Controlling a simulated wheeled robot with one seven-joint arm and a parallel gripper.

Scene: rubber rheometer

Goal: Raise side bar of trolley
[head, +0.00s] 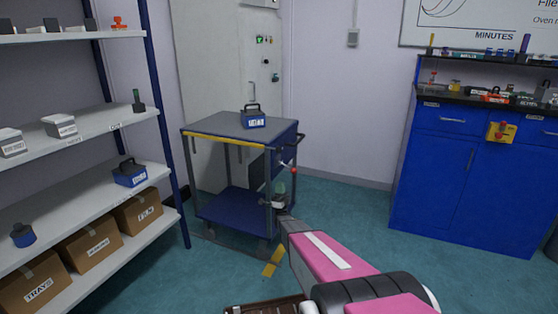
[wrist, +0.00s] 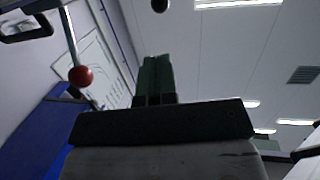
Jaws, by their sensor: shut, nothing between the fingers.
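The trolley (head: 228,125) stands against the wall, with a grey top, a blue lower shelf and grey posts. A yellow bar (head: 225,140) runs along its near top edge. A lever with a red ball (head: 294,170) sticks out at its right side; the ball also shows at the left in the wrist view (wrist: 82,76). My gripper (head: 281,188) is beside the trolley's right side, below and slightly left of the ball in the head view. Its green fingers (wrist: 154,78) are together and empty, pointing up in the wrist view. I cannot tell which part is the side bar.
A blue case (head: 254,121) stands on the trolley top. A shelf rack (head: 85,125) with boxes is at the left. A blue cabinet (head: 440,185) with a cluttered dark top is at the right. The floor between trolley and cabinet is clear.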

